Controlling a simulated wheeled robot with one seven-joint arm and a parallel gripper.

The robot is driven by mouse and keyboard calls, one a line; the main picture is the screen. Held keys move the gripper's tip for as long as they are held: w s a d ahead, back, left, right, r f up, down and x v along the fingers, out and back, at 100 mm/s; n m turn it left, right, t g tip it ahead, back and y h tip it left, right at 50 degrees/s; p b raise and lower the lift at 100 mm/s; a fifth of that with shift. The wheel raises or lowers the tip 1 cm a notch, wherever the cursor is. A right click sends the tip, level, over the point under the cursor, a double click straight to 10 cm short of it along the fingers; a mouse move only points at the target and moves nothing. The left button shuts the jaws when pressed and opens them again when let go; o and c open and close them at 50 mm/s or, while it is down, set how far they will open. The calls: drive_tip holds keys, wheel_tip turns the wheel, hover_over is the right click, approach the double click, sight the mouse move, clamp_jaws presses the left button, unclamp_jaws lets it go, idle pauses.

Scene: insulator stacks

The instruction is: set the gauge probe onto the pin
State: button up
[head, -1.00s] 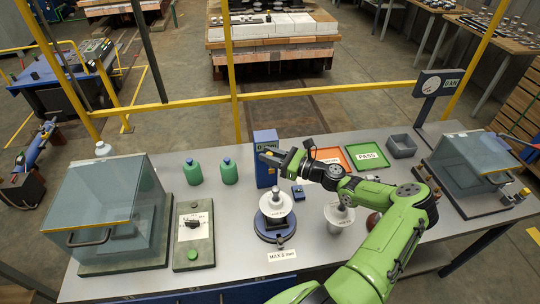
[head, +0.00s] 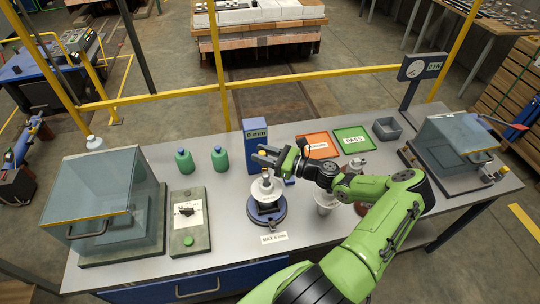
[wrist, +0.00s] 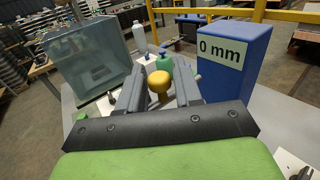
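My gripper (head: 266,155) is shut on the gauge probe, whose yellow knob (wrist: 159,84) sits between the two fingers in the wrist view. The probe's lower end is hidden there by my gripper. The pin (head: 266,174) stands upright on top of a white insulator (head: 266,190), which rests on a round blue stand (head: 266,211). In the head view my gripper is just above the pin; I cannot tell whether the probe touches it. The blue gauge box (head: 255,143) behind reads 0 mm, and it also shows in the wrist view (wrist: 232,75).
An orange tray (head: 317,145), a green tray (head: 353,138) and a grey bin (head: 387,129) lie at the back right. Another insulator (head: 326,203) stands right of the stand.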

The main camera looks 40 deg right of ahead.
drive_tip(key=b+v, duration=0.1)
drive_tip(key=v, duration=1.4)
drive_tip(key=shift+s+d, duration=0.2)
drive_tip(key=shift+s, duration=0.1)
drive_tip(key=w+a+r+n+g+h, duration=0.1)
drive_tip(key=w+a+r+n+g, duration=0.1)
drive_tip(key=a+n+g, duration=0.55)
drive_tip(key=w+a+r+n+g, duration=0.1)
drive_tip(key=a+r+n+g, duration=0.1)
drive_tip(key=a+n+g, duration=0.6)
drive_tip(key=s+a+r+n+t+h, duration=0.5)
drive_tip(key=s+a+r+n+h, duration=0.2)
drive_tip(key=s+a+r+n, duration=0.6)
wheel_tip(320, 180, up, 3)
drive_tip(key=shift+s+f+n, duration=0.15)
drive_tip(key=shift+s+n, duration=0.35)
drive_tip(key=shift+n, duration=0.45)
